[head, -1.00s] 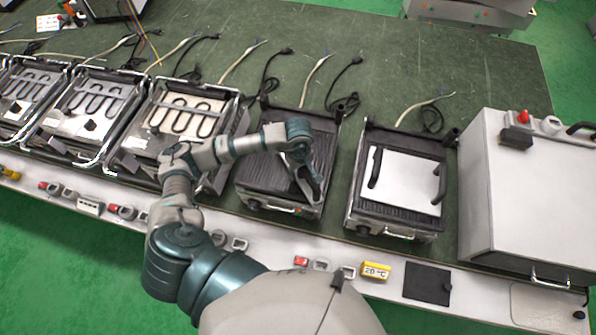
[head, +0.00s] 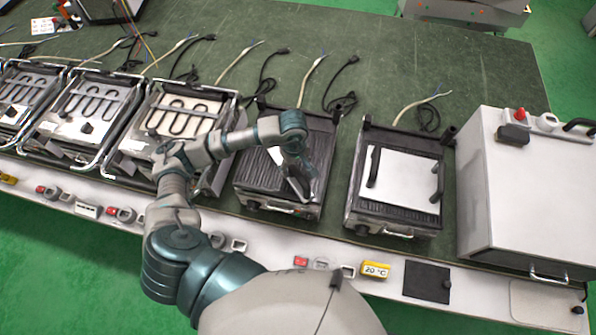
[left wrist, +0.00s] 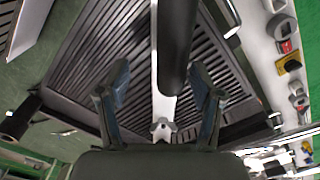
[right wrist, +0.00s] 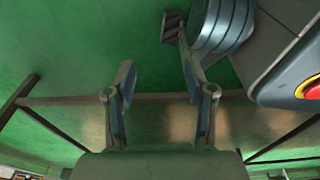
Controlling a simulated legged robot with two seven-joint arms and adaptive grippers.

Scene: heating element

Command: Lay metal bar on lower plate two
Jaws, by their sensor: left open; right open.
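My left gripper (head: 300,183) is open, low over a dark ribbed lower plate (head: 255,178). In the left wrist view, its fingers (left wrist: 158,78) stand apart on both sides of a narrow silver metal bar (left wrist: 163,105) with a thick black handle (left wrist: 178,45). The bar lies over the ribbed plate (left wrist: 100,60); whether it rests flat on it is hard to tell. In the head view, the gripper and arm hide most of the bar. My right gripper (right wrist: 158,85) is open and empty over green floor, outside the head view.
To the right, another ribbed plate (head: 405,212) carries a white plate (head: 405,178) with two black handles. A large white box (head: 525,190) stands beyond it. Several units with heating coils (head: 185,118) stand to the left. Cables lie behind; the back of the table (head: 400,60) is clear.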

